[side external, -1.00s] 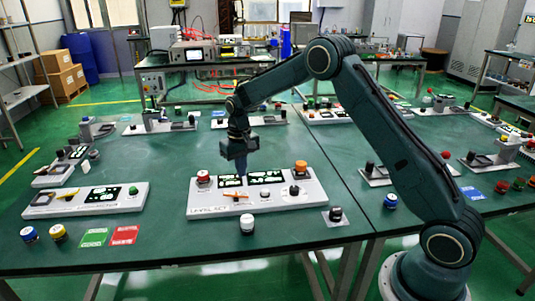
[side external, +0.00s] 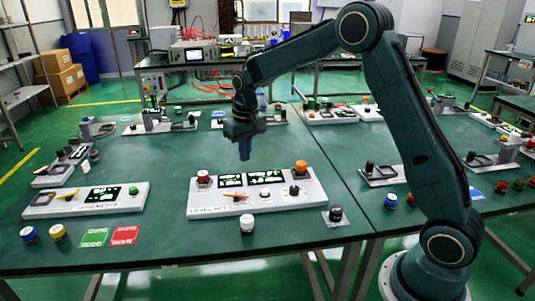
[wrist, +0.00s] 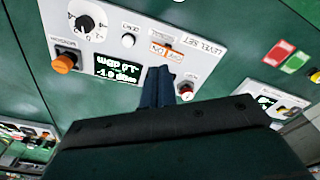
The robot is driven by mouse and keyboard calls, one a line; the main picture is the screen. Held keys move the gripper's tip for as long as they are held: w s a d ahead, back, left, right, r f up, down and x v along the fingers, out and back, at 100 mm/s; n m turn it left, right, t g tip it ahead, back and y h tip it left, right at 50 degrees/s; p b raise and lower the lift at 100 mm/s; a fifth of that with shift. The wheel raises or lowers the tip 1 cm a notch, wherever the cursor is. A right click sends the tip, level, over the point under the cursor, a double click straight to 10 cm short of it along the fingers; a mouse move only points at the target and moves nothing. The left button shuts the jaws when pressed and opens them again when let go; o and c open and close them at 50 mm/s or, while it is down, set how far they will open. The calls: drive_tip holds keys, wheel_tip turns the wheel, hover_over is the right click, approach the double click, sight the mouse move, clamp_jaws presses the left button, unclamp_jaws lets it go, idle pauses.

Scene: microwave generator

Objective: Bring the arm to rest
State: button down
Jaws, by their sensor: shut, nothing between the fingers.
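My gripper (side external: 244,150) hangs above the back edge of the white level-set panel (side external: 215,207), its fingers pointing down, shut and empty. In the wrist view the shut fingers (wrist: 158,88) show dark blue in front of the panel (wrist: 85,45), apart from it as the side view shows. The panel carries a red button (side external: 203,176), two lit displays (side external: 266,177), an orange switch lever (side external: 236,196), a dark knob (side external: 294,190) and an orange knob (side external: 300,167).
A second panel (side external: 125,205) stands at the left. A white-topped button (side external: 247,224), a black one (side external: 335,214) and green and red cards (side external: 124,235) lie near the front edge. Several more panels stand behind. The air around my gripper is clear.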

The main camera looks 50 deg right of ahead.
drive_tip(key=s+a+r+n+t, duration=0.1)
drive_tip(key=s+a+r+t, duration=0.15)
drive_tip(key=s+r, duration=0.7)
drive_tip(key=s+a+r+n+t, duration=0.1)
drive_tip(key=s+a+r, duration=0.3)
drive_tip(key=s, duration=1)
drive_tip(key=s+t, duration=0.1)
drive_tip(key=s, duration=0.8)
drive_tip(key=shift+s+a+f+n, duration=0.25)
drive_tip(key=shift+s+f+n, duration=0.05)
drive_tip(key=shift+f, duration=0.05)
